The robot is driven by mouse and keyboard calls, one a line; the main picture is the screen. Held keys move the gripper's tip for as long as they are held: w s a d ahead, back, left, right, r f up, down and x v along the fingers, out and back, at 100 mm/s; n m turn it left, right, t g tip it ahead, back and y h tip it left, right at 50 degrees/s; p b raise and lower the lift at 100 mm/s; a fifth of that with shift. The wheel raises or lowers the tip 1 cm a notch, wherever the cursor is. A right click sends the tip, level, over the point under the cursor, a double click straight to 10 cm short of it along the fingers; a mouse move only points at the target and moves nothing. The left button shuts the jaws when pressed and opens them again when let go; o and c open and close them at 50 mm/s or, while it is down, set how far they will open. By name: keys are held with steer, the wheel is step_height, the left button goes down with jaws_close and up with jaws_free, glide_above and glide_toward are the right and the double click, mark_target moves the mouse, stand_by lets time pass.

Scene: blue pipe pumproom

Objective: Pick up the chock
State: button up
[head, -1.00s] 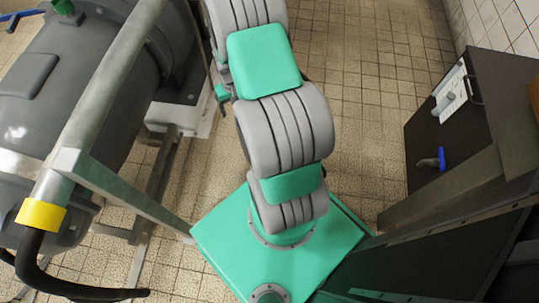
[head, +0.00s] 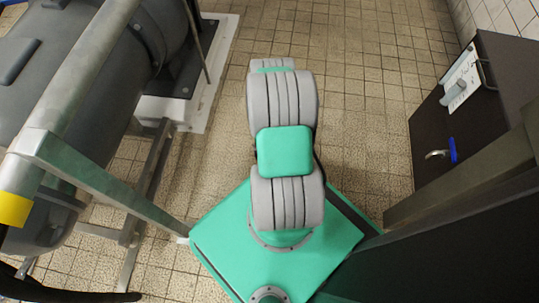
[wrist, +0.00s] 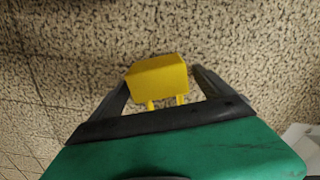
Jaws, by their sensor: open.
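A yellow block with two short prongs, seemingly the chock (wrist: 157,76), shows in the wrist view against the speckled tiled floor. My gripper (wrist: 161,82) has its two dark fingers apart, one on each side of the yellow block. The block appears between or just beyond the fingertips. I cannot tell whether either finger touches it, or how high the fingers are above the floor. In the head view my arm hides its own end, and neither my gripper nor the chock shows there.
A large grey pump or motor (head: 95,110) on a metal frame and pale plinth (head: 205,95) stands at the left. A dark cabinet (head: 425,125) with a clipboard (head: 462,78) and a blue-ended item (head: 452,151) stands at the right. Tiled floor (head: 370,75) is open between them.

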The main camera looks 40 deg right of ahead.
steer(key=shift+r, duration=0.1)
steer(key=shift+c, duration=0.5)
steer(key=shift+w, duration=0.1)
steer(key=c, duration=1.8)
